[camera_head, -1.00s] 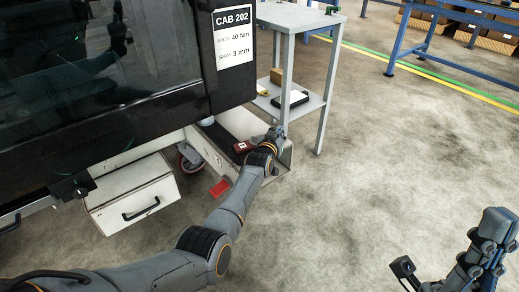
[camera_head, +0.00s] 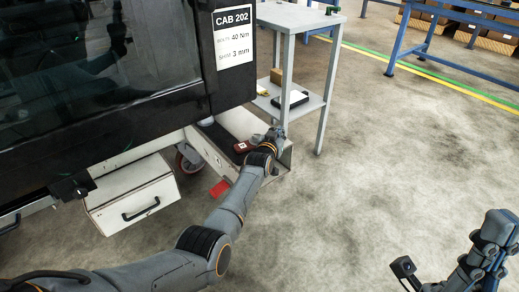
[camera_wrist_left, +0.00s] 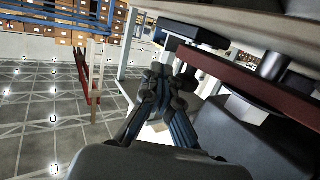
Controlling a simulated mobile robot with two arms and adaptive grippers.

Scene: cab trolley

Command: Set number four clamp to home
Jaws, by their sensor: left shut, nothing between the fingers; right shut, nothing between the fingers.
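A dark red part with a small pale label (camera_head: 243,147) sits on the trolley's low frame under the cab, just left of my left gripper. It may be a clamp handle; its number is not readable. My left gripper (camera_head: 278,132) is beside the frame's right end, shut with nothing held. In the left wrist view its fingers (camera_wrist_left: 162,78) are together, left of a long dark red bar (camera_wrist_left: 240,82). I cannot tell whether they touch it. My right gripper (camera_head: 497,228) is shut and empty at the lower right, away from the trolley.
The black cab (camera_head: 120,60) overhangs the trolley. A white drawer box (camera_head: 132,195) and a caster wheel (camera_head: 189,158) are below it. A grey side table (camera_head: 300,18) with a lower shelf stands close behind my left gripper.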

